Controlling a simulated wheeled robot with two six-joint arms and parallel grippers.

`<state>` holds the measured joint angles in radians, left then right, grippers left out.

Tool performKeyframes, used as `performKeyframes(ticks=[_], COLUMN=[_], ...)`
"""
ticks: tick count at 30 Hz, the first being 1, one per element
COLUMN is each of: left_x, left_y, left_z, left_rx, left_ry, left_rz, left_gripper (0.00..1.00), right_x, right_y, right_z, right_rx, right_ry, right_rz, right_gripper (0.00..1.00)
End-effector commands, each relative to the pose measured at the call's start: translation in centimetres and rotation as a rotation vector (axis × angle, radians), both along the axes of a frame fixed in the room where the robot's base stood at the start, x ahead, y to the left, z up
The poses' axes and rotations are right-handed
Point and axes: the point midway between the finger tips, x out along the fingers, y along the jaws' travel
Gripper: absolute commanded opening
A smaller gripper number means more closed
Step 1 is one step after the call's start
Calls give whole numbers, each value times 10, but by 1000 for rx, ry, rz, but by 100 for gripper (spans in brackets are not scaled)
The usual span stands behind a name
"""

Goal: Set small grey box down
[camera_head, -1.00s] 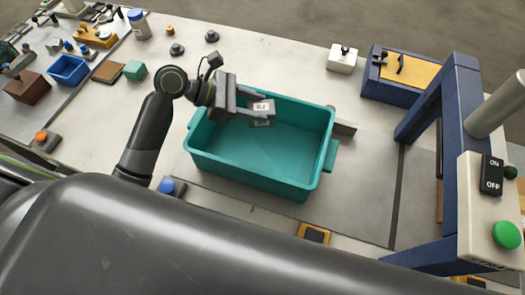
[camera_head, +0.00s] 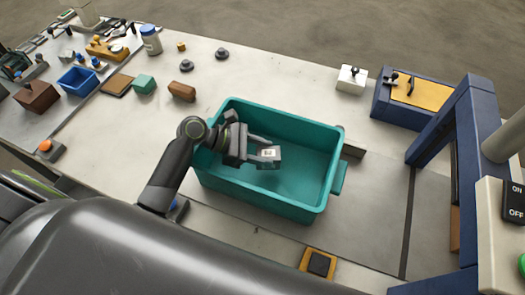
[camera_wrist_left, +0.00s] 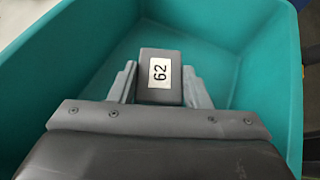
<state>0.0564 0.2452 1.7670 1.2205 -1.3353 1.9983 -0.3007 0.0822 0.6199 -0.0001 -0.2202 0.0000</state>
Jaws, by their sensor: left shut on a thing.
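The left wrist view shows the bin's walls (camera_wrist_left: 250,50) around the box. I cannot tell whether the box touches the bin floor. My right gripper is not in view.
The bin appears otherwise empty. A blue frame (camera_head: 437,125) stands to the right, near a blue-and-yellow box (camera_head: 415,92). A brown block (camera_head: 182,91) and a green block (camera_head: 144,84) lie left of the bin. A yellow-and-black item (camera_head: 319,262) lies at the front edge.

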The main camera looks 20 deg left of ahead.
Motion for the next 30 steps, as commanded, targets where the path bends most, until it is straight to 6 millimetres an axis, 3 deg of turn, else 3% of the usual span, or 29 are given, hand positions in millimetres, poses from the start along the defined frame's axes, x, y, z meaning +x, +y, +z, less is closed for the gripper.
performKeyframes(ticks=[24, 25, 30], left_x=[0, 0, 0], left_y=[0, 0, 0], left_z=[-17, -17, -17], left_rx=[-1, 0, 0], left_ry=[-1, -1, -1], left_rz=[0, 0, 0], left_gripper=[15, 46, 65], right_x=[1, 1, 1], right_y=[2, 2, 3], right_z=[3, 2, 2], right_rx=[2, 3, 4], right_ry=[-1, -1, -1], right_rz=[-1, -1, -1], right_gripper=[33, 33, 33])
